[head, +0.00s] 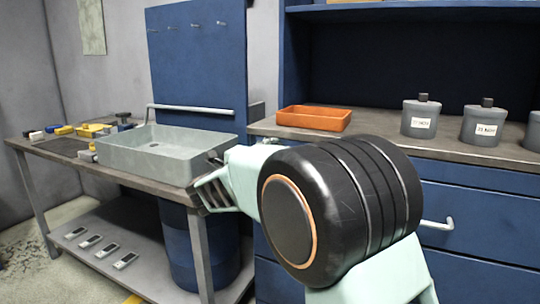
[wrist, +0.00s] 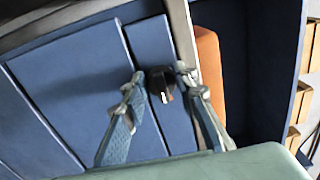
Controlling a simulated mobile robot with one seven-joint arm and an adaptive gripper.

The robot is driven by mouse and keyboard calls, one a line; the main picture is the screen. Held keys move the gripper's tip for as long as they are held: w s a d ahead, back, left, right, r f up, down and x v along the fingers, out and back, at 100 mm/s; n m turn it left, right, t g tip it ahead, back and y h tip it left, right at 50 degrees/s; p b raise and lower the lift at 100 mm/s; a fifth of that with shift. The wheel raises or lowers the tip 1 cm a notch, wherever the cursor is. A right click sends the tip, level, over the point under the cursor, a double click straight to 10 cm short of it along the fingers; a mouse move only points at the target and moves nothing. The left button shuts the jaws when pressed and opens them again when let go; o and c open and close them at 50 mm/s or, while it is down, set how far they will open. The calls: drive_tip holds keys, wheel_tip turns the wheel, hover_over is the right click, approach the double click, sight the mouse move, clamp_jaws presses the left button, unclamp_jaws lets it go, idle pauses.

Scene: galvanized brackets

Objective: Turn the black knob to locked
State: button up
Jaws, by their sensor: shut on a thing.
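The black knob (wrist: 159,79) sits on a narrow blue drawer front just under the worktop edge in the wrist view. A white pointer mark on it points down toward the bottom of that picture. My gripper (wrist: 160,74) has one finger on each side of the knob and is shut on it. Small gaps seem to show beside the knob, so the exact contact is hard to see. In the head view my gripper (head: 212,190) is left of my arm's large black joint, and I cannot make out the knob there. No locked marking is readable.
An orange tray (head: 314,119) stands on the worktop, with several grey labelled containers (head: 421,118) to its right. A grey basin (head: 160,160) sits on the left bench. A drawer handle (head: 437,224) sticks out right of my arm.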

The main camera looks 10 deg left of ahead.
idle(0.3)
drive_tip(key=o, duration=1.2)
drive_tip(key=shift+c, duration=0.2)
drive_tip(key=v, duration=1.2)
